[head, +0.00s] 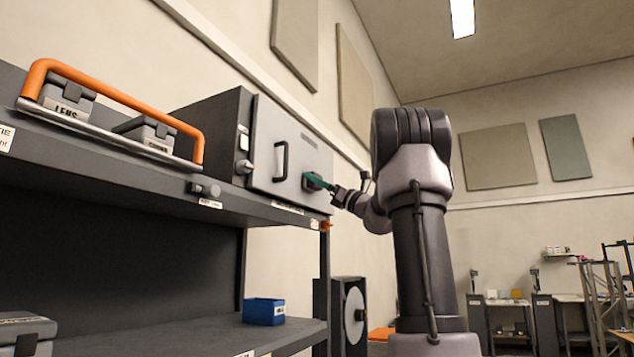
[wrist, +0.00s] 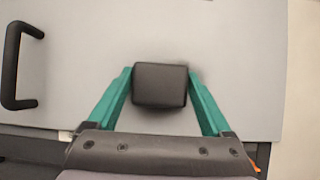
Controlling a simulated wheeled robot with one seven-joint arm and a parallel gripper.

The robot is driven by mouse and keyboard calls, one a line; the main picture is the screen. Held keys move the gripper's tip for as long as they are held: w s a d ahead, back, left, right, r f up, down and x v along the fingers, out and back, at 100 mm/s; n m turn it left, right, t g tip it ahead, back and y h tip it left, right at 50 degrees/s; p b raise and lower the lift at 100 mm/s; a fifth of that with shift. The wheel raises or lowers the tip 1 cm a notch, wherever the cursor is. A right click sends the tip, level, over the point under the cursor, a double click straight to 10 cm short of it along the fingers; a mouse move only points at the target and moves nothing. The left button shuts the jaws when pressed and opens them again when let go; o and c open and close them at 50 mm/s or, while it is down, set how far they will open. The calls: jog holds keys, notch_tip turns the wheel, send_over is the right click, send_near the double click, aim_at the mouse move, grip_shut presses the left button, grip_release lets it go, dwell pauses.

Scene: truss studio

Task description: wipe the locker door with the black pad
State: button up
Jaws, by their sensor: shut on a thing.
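The locker is a dark grey box on the upper shelf in the head view. Its light grey door (head: 290,140) is closed and has a black handle (head: 281,161); the door (wrist: 235,50) and the handle (wrist: 18,65) also show in the wrist view. My gripper (head: 316,182) is at the lower right of the door. In the wrist view its green fingers (wrist: 160,90) are shut on the black pad (wrist: 160,86). The pad lies in front of the door, right of the handle. I cannot tell whether it touches the door.
The upper shelf (head: 230,200) holds an orange-handled tray (head: 110,137) with grey cases, left of the locker. A blue bin (head: 263,311) stands on the lower shelf. A reel-like unit (head: 345,315) stands below and right. Workbenches are far off at the right.

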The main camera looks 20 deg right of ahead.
jog(key=w+d, duration=0.4)
jog(key=d, duration=0.1)
jog(key=shift+w+d, duration=0.25)
jog(key=shift+d, duration=0.05)
dwell(0.4)
jog(key=shift+s+a, duration=0.65)
jog(key=shift+a, duration=0.3)
jog(key=shift+s+a, duration=0.65)
jog(key=shift+a, duration=0.25)
jog(key=shift+s+a, duration=1.2)
jog(key=shift+a, duration=0.15)
jog(key=shift+r, duration=0.1)
jog(key=w+d, duration=0.5)
jog(key=d, duration=0.1)
jog(key=shift+d, duration=0.15)
jog(key=shift+s+a, duration=1.25)
jog(key=shift+a, duration=0.3)
jog(key=shift+s+a, duration=1.25)
jog(key=shift+a, duration=0.3)
